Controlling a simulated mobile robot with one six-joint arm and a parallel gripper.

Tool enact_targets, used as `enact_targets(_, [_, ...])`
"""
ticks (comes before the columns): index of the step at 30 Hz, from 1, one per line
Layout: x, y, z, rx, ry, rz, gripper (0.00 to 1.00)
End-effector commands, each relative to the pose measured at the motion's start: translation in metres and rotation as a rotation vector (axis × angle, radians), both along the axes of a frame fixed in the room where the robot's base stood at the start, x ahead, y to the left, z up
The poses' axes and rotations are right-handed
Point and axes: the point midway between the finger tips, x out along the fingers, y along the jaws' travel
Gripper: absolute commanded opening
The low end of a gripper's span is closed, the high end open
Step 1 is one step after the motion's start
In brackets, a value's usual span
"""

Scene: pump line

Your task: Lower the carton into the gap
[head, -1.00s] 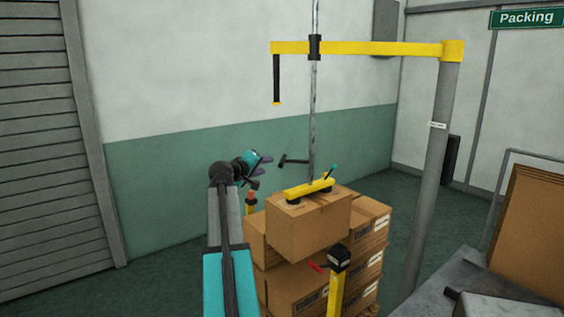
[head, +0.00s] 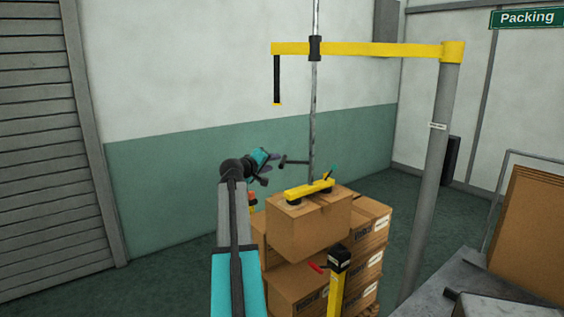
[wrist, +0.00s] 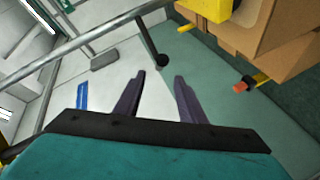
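The carton (head: 303,229) hangs under a yellow suction bar (head: 310,190), tilted a little in the head view, over or among the stacked cartons (head: 370,232). The carton hides the gap, so I cannot tell its clearance. A steel tube (head: 313,120) runs up from the lifter, and a dark handle bar (head: 294,162) sticks out left from it. My gripper (head: 269,168) is left of the handle's end, at about its height. In the wrist view my gripper (wrist: 158,85) is open and empty; the handle's round end (wrist: 162,60) shows just beyond the fingertips, apparently not between them.
A yellow jib arm (head: 380,48) on a grey column (head: 432,180) carries the tube. A yellow post with a black top (head: 339,258) and a red lever (head: 317,267) stand in front of the stack. An orange-topped post (wrist: 240,86) is near my gripper. A grey bench (head: 440,285) is at right.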

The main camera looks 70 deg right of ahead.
Motion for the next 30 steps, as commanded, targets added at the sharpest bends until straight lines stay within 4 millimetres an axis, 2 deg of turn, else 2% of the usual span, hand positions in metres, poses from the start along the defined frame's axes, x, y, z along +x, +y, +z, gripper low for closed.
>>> enact_targets(3, [-0.002,-0.017,-0.002,0.001,0.0,-0.002,0.36])
enact_targets(18, [-0.009,-0.074,-0.015,0.001,0.0,-0.001,0.36])
enact_targets(24, [-0.011,-0.09,-0.019,0.001,0.0,-0.001,0.36])
enact_targets(30, [-0.012,-0.096,-0.021,0.001,0.0,-0.001,0.36])
